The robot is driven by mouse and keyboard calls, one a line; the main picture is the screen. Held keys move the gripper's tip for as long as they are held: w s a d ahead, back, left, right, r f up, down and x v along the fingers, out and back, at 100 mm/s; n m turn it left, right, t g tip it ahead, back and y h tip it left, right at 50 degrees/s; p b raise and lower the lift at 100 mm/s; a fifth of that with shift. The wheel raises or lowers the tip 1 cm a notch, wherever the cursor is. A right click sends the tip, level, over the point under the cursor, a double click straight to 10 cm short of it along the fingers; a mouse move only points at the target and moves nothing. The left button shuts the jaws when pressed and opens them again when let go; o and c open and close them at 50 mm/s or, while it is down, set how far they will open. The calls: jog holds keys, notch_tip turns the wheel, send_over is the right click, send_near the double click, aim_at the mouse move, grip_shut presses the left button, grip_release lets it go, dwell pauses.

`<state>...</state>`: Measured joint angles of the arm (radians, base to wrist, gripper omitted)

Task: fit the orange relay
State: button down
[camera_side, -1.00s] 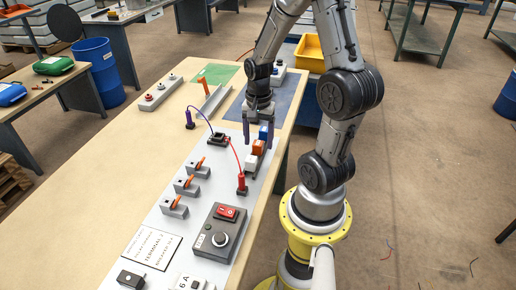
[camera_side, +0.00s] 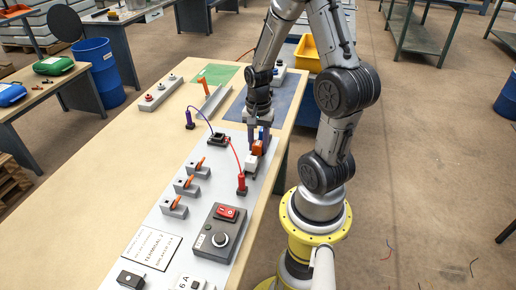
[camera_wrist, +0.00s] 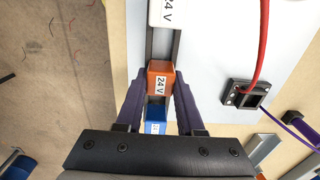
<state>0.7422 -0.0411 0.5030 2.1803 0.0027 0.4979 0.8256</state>
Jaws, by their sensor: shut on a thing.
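The orange relay (camera_side: 257,148) stands in a row on the grey panel, between a white relay (camera_side: 250,162) and a blue relay. In the wrist view the orange relay (camera_wrist: 160,78) shows a 24 V label and sits between my fingertips. My gripper (camera_wrist: 160,84) is shut on it, one finger on each side. In the side view my gripper (camera_side: 259,143) points down over the row. The blue relay (camera_wrist: 156,114) shows between the fingers, nearer the palm. The white relay (camera_wrist: 168,12) is apart from the orange one along a dark rail (camera_wrist: 163,46). The orange relay's underside is hidden.
A black socket (camera_wrist: 246,93) lies beside the row, with a red cable (camera_wrist: 263,40) arching near it to a red plug (camera_side: 241,181). Several orange-lever switches (camera_side: 187,185) and a control box (camera_side: 217,232) stand on the panel.

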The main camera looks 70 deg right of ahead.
jog(key=shift+r, duration=0.8)
jog(key=s+a+r, duration=0.9)
jog(key=s+r, duration=0.1)
jog(key=r, duration=0.1)
jog(key=shift+s+a+r, duration=0.15)
jog(key=shift+a+r, duration=0.05)
jog(key=shift+a, duration=0.05)
jog(key=c, duration=1.2)
grip_release()
grip_shut()
